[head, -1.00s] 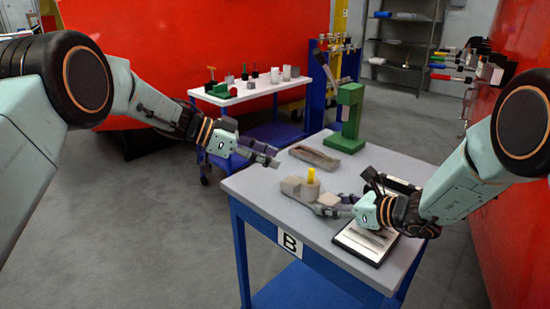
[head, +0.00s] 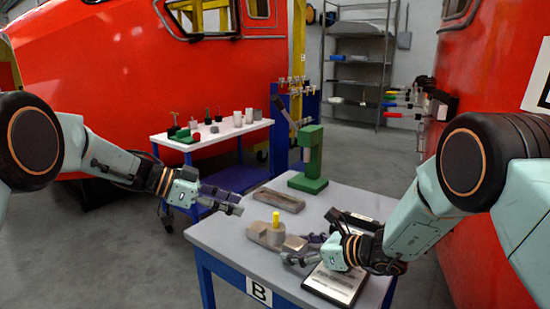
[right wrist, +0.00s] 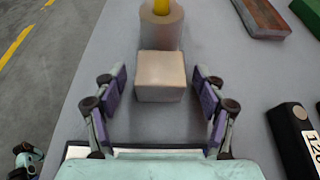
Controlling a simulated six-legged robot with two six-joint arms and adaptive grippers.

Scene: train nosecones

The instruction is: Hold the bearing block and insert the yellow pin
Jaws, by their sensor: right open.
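The bearing block (head: 294,243) is a light grey-beige block on the table. It shows in the right wrist view (right wrist: 161,77) between the spread fingers, with gaps on both sides. Just beyond it is a rounded grey piece (right wrist: 162,32) with the yellow pin (right wrist: 161,6) upright at its top. The pin also shows in the head view (head: 276,219). I cannot tell whether the block and rounded piece touch. My right gripper (head: 303,249) is open around the block, low over the table. My left gripper (head: 238,204) is open and empty above the table's left edge.
A framed sheet (head: 334,284) lies under my right gripper. A white side table (head: 215,135) holds small parts. The table's left front is clear.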

